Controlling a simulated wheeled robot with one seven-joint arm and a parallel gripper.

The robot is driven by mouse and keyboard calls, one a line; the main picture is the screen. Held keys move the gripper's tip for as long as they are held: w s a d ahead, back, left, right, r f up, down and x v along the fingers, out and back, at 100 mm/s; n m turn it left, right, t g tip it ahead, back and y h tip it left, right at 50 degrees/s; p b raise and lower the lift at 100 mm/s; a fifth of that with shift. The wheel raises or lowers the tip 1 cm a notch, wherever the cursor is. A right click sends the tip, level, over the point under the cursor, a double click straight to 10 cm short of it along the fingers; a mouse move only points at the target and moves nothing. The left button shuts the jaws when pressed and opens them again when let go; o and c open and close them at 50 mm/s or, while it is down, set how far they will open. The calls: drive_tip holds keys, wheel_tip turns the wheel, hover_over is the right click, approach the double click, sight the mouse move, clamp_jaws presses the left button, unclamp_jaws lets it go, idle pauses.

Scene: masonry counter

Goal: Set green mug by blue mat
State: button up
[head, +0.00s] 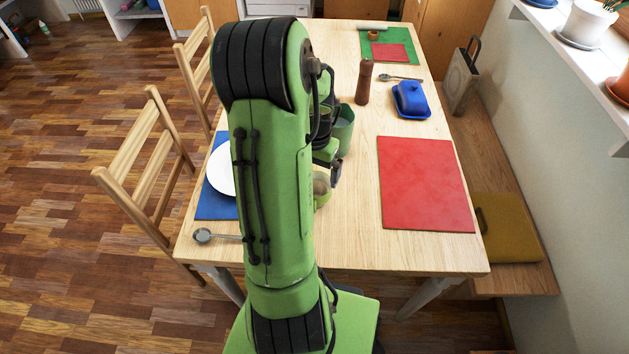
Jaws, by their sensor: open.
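A blue mat (211,206) lies at the left edge of the table, with a white plate on it; my arm covers its right part. A light green round vessel (323,199), which looks like the green mug, stands near the middle front of the table. My arm hides its left part, and I cannot see a handle. My gripper (334,177) is open beside and over this vessel, mostly hidden behind my arm; I cannot tell whether it touches it. A darker green container (345,131) stands farther back.
A red mat (425,184) lies bare at the right. A blue butter dish (411,99), a brown pepper mill (363,82) and a spoon (400,77) are farther back. A ladle (204,236) lies at the front left. Wooden chairs (150,165) line the left side.

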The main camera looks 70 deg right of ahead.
drive_tip(key=w+a+r+n+t+h, duration=0.1)
drive_tip(key=w+a+r+n+t, duration=0.2)
drive_tip(key=w+a+r+n, duration=0.9)
drive_tip(key=s+a+r+n+t, duration=0.1)
drive_tip(key=a+r+n, duration=0.2)
drive_tip(key=a, duration=0.8)
drive_tip(key=a+r+n+t+y, duration=0.1)
drive_tip(key=a+r+n, duration=0.2)
drive_tip(key=a, duration=0.8)
drive_tip(key=shift+s+n+t, duration=0.3)
drive_tip(key=shift+s+n, duration=0.05)
drive_tip(key=shift+n, duration=0.65)
